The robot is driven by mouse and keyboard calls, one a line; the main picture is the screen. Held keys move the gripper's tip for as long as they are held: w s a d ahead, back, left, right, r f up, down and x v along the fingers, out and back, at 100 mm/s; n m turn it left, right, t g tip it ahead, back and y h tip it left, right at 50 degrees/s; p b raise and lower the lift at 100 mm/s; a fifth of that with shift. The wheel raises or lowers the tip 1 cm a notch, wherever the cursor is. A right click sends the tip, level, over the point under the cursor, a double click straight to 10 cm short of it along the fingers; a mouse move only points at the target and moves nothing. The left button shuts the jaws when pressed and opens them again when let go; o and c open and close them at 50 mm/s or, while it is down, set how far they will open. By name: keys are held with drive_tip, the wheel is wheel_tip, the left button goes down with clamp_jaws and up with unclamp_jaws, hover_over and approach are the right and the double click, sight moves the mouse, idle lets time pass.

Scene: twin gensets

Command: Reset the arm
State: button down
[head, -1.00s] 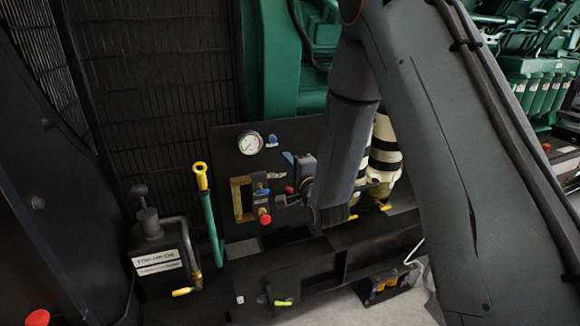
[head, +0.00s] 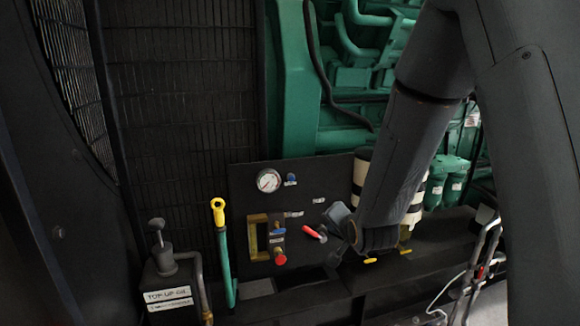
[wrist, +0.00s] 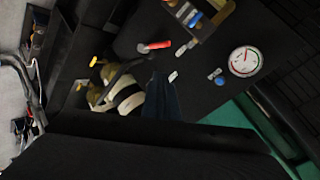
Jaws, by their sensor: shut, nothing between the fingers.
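My arm reaches down from the upper right in the head view, and its grey end link (head: 395,160) stands in front of the panel. My gripper (head: 336,219) is at the low end of this arm, small and dark, just right of a red lever (head: 315,233). It looks shut and empty. In the wrist view my gripper (wrist: 160,92) shows as a dark bluish shape, with the red lever (wrist: 156,46) beyond its tip. I see a gap in the picture between them; contact cannot be told for sure.
The black panel (head: 243,190) carries a gauge (head: 269,180), a red knob (head: 281,259) and a yellow frame (head: 253,236). A yellow-topped green handle (head: 221,240) and a top-up can (head: 165,270) stand left. White-and-black banded cylinders (head: 361,172) are behind my arm. Green engine parts (head: 345,75) rise behind.

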drive_tip(key=s+d+n+g, duration=0.2)
drive_tip(key=s+n+g, duration=0.1)
drive_tip(key=s, duration=0.5)
drive_tip(key=s+d+f+n+g+h, duration=0.1)
drive_tip(key=s+d+n+g, duration=0.1)
drive_tip(key=s, duration=0.7)
drive_tip(key=s+d+n+g, duration=0.2)
drive_tip(key=s+n+g, duration=0.2)
drive_tip(key=s, duration=0.5)
drive_tip(key=shift+d+f+g+h, duration=0.3)
drive_tip(key=shift+d+g, duration=0.1)
